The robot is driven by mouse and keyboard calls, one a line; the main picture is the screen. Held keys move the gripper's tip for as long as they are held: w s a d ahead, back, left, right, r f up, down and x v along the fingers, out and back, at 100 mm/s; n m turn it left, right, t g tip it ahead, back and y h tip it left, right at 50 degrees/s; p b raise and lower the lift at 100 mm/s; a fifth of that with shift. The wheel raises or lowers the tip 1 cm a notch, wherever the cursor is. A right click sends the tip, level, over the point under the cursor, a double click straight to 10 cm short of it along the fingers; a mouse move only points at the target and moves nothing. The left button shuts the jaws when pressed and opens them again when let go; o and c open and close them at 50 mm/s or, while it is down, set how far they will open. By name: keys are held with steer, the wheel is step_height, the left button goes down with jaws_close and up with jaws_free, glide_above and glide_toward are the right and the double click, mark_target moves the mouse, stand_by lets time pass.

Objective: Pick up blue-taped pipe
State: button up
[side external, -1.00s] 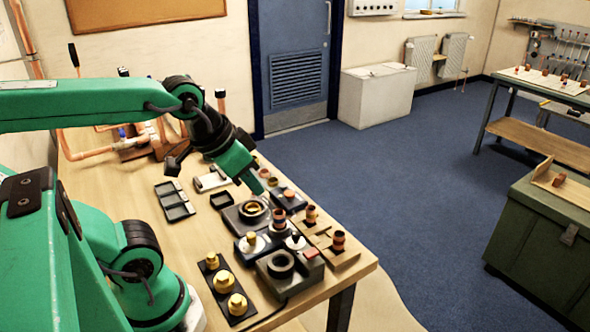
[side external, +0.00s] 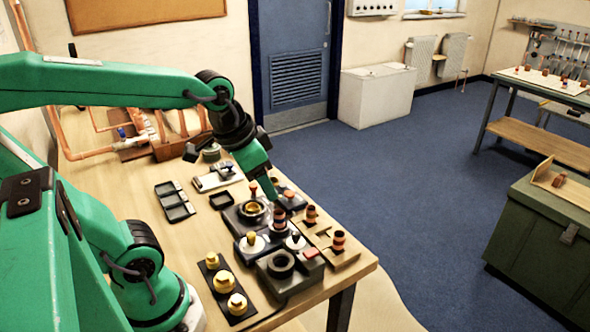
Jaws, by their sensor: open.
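My gripper (side external: 272,198) points down and to the right over the cluster of fixtures on the bench. Its green end is just above a copper pipe piece (side external: 279,224) standing upright in a dark holder; I cannot tell whether they touch. Two more upright copper pieces with dark bands, one behind (side external: 311,214) and one in front (side external: 339,239), stand on wooden blocks to the right. A thin copper piece (side external: 253,188) stands just left of the gripper. Blue tape is too small to make out on any of them. The gap between the jaws is not clear.
A dark ring fixture (side external: 281,264) and a strip with several brass fittings (side external: 223,282) stand at the front. A copper pipe assembly (side external: 165,140) stands at the back. Bare bench lies between tray and brass strip.

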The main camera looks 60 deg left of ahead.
mark_target(279, 212)
steer(key=w+a+f+m+g, duration=0.1)
steer(key=w+a+f, duration=0.1)
steer(key=f, duration=0.1)
steer(key=w+a+f+m+g, duration=0.1)
steer(key=w+a+f, duration=0.1)
steer(key=w+f, duration=0.1)
steer(key=w+a+f+m+g, duration=0.2)
steer(key=a+f, duration=0.1)
steer(key=shift+w+f, duration=0.15)
steer(key=shift+w+a+f+m, duration=0.2)
steer(key=shift+f+m, duration=0.1)
steer(key=shift+f, duration=1.5)
steer(key=shift+f, duration=0.1)
steer(key=shift+f, duration=2.45)
jaws_close()
